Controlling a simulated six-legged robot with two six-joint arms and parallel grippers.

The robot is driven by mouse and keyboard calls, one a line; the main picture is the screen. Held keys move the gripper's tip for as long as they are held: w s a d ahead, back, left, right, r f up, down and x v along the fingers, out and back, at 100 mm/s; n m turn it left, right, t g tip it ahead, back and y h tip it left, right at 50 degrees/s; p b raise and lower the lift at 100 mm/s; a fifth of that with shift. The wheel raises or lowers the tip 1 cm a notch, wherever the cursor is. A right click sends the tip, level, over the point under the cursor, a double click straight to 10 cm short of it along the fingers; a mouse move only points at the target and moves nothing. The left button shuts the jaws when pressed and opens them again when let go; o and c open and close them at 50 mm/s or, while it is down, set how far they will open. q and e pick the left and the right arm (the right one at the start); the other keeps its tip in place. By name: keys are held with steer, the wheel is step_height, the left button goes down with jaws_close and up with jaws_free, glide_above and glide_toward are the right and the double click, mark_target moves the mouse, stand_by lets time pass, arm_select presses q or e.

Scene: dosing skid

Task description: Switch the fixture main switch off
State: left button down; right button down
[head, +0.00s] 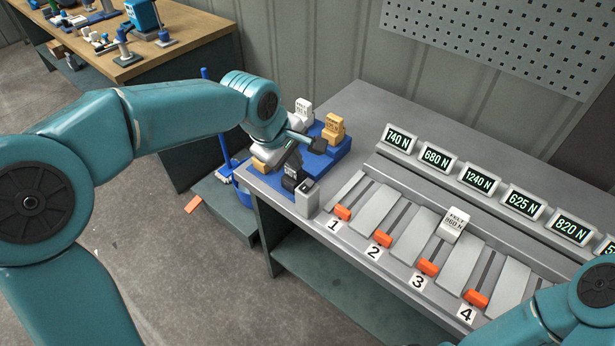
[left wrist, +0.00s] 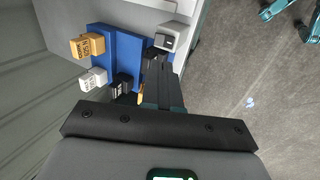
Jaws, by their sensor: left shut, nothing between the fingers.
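A small grey box with a dark patch on its upper part, which looks like the main switch (head: 307,199), stands at the left front corner of the bench. It also shows near the top of the left wrist view (left wrist: 170,37). My left gripper (head: 292,161) is shut and empty, pointing down just behind the box. In the left wrist view its dark fingertips (left wrist: 156,55) end close to the box; I cannot tell whether they touch. The switch's position is too small to read. My right gripper is out of view; only part of my right arm shows.
A blue tray (head: 341,152) behind the box holds white (head: 303,110), orange (head: 334,127) and black (head: 291,178) labelled blocks. To the right are numbered lanes with orange stops (head: 380,239), a white block (head: 453,225) and force displays (head: 479,180).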

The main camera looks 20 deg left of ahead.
mark_target(311, 183)
arm_select(q)
steer(key=p+x, duration=0.1)
steer(key=x, duration=1)
steer(key=shift+f, duration=0.1)
steer(key=shift+w, duration=0.1)
